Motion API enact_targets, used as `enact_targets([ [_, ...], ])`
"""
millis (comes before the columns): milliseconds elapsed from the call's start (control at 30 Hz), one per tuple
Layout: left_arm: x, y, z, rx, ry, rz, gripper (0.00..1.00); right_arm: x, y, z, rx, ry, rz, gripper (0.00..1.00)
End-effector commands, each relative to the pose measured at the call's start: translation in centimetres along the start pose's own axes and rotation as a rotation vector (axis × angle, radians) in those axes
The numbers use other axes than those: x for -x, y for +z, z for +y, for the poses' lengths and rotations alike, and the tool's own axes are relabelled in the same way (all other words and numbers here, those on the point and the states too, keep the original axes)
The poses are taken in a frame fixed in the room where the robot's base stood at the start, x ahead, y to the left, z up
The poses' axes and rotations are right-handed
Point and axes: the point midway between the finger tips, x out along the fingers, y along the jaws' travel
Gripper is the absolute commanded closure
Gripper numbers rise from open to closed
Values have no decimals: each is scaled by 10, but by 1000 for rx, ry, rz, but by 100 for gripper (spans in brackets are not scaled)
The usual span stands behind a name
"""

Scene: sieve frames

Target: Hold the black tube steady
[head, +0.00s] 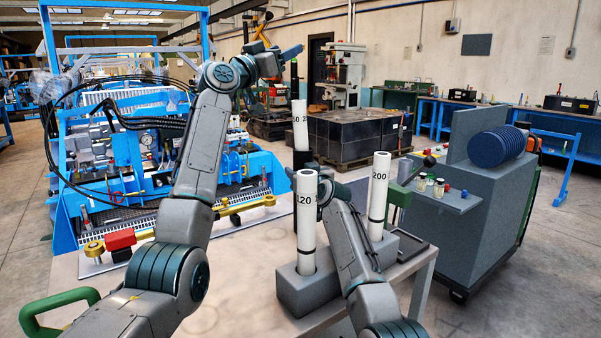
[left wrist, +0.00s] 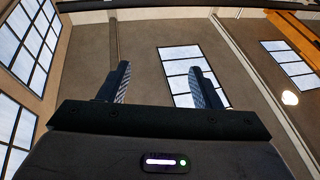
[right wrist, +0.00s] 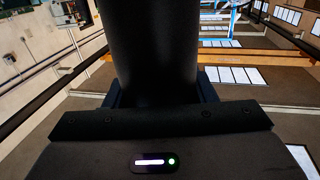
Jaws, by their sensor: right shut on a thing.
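The black tube (head: 302,158) stands upright beyond the tube marked 120, with a white marked tube (head: 300,125) rising above it. Whether the white tube is inside it or behind it I cannot tell. In the right wrist view the black tube (right wrist: 155,45) fills the space between the fingers of my right gripper (right wrist: 160,92), which is shut on it. In the head view that gripper is mostly hidden behind the 120 tube. My left gripper (left wrist: 160,82) is open and empty, facing the roof. In the head view it (head: 284,53) is raised high, above and left of the tubes.
White tubes marked 120 (head: 306,225) and 200 (head: 378,195) stand in a grey block (head: 295,290) on the pale table (head: 225,280). A red and yellow tool (head: 120,240) lies at left. A grey cart (head: 480,230) with a blue roll (head: 497,147) stands right.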

Motion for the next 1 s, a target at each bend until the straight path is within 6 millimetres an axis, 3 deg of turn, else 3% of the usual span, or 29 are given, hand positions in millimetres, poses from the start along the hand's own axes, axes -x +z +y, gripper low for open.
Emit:
enact_targets([
  [267, 10, 2, -1, 0, 1, -1, 42, 0, 0, 0, 0, 0, 1, 100],
  [700, 66, 1, -1, -1, -1, 0, 42, 0, -1, 0, 0, 0, 1, 100],
  [1000, 75, 1, 0, 0, 0, -1, 42, 0, -1, 0, 0, 0, 1, 100],
])
